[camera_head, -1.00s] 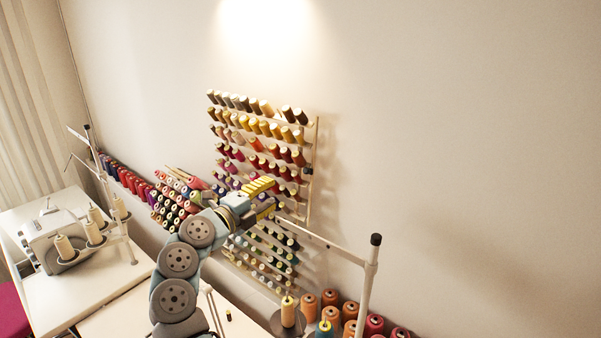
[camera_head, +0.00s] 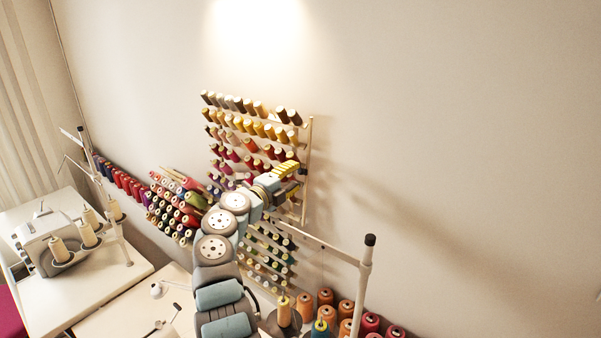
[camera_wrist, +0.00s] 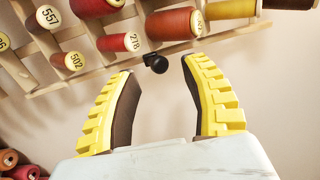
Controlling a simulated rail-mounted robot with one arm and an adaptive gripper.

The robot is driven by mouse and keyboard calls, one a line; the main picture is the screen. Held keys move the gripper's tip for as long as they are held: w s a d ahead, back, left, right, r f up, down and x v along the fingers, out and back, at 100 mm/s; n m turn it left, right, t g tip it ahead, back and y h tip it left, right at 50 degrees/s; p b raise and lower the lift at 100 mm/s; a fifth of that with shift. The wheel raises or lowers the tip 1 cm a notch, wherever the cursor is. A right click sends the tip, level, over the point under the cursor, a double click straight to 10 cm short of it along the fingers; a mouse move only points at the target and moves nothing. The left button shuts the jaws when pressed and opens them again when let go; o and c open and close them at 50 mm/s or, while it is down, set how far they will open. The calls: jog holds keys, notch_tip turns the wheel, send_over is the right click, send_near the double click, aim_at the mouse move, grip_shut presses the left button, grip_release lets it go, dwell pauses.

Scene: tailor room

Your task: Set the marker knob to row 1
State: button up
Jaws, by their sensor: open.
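The marker knob (camera_wrist: 156,62) is a small black knob at the edge of the wooden thread rack, beside the rail below the spool labelled 278. In the wrist view it appears between the fingertips of my gripper (camera_wrist: 158,70), with clear space to each finger. My yellow-padded gripper is open and empty. In the head view my gripper (camera_head: 293,174) is in front of the right post of the thread rack (camera_head: 309,132). It hides the knob there. How far the fingertips are from the knob in depth is hard to tell.
Red spools (camera_wrist: 168,23) sit just above the fingers in the wrist view. A thread stand post (camera_head: 365,285) rises at the lower right. Large cones (camera_head: 325,298) stand below. A sewing machine (camera_head: 50,240) is at left. The wall right of the rack is bare.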

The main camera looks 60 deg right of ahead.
aim_at(299, 172)
jog(key=shift+s+d, duration=0.2)
jog(key=shift+d, duration=1.5)
grip_shut()
